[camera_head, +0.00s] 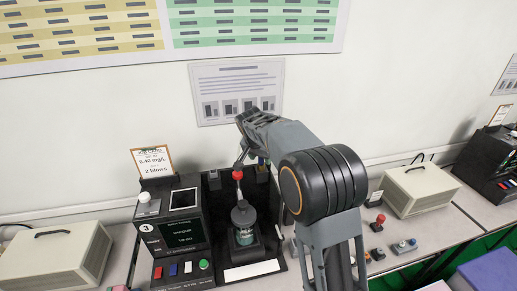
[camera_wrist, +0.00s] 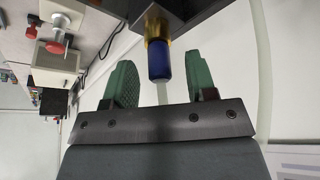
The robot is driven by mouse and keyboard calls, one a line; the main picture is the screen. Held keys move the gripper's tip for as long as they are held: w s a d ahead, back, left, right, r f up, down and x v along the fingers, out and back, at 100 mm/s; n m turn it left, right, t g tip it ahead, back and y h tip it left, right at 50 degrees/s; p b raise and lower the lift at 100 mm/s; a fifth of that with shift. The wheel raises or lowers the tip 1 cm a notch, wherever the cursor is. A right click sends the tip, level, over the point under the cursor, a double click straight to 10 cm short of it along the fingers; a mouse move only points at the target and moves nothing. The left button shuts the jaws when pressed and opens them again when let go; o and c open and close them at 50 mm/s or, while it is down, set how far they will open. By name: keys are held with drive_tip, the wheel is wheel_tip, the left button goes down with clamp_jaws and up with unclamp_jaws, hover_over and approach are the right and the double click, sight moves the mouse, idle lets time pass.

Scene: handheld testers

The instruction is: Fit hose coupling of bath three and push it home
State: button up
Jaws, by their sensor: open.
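The bath three unit, a dark station (camera_head: 148,244) marked 3, stands left of centre in the head view, with a small screen and buttons. A bottle with a dark top (camera_head: 244,222) stands in its bay, below a red knob (camera_head: 238,174). In the wrist view a blue cylinder, apparently the hose coupling (camera_wrist: 159,66), meets a brass collar (camera_wrist: 157,25) at a dark block (camera_wrist: 190,14). My gripper (camera_wrist: 160,75) is open, its green pads on either side of the blue cylinder with gaps. How deep the coupling sits is unclear. My arm hides the gripper in the head view.
Beige boxes stand left (camera_head: 50,262) and right (camera_head: 420,188) on the bench. Small red-knobbed and button devices (camera_head: 377,224) lie right of my arm. A pale translucent tube (camera_wrist: 262,70) runs at the right in the wrist view. Another dark station (camera_head: 487,165) stands far right.

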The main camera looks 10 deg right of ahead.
drive_tip(key=b+v, duration=0.1)
drive_tip(key=v, duration=1.2)
drive_tip(key=s+f+n+y, duration=0.1)
drive_tip(key=s+f+n, duration=0.5)
drive_tip(key=f, duration=0.1)
drive_tip(key=s+d+f+y, duration=0.1)
drive_tip(key=s+d+f, duration=0.1)
drive_tip(key=s, duration=0.7)
drive_tip(key=s+d+f+n, duration=0.1)
drive_tip(key=s+d+f, duration=0.1)
drive_tip(key=s, duration=0.8)
drive_tip(key=shift+s+f+n+t+y, duration=0.2)
drive_tip(key=shift+f+n+t+y, duration=0.15)
drive_tip(key=shift+f, duration=0.2)
drive_tip(key=shift+a, duration=0.1)
drive_tip(key=shift+c, duration=0.4)
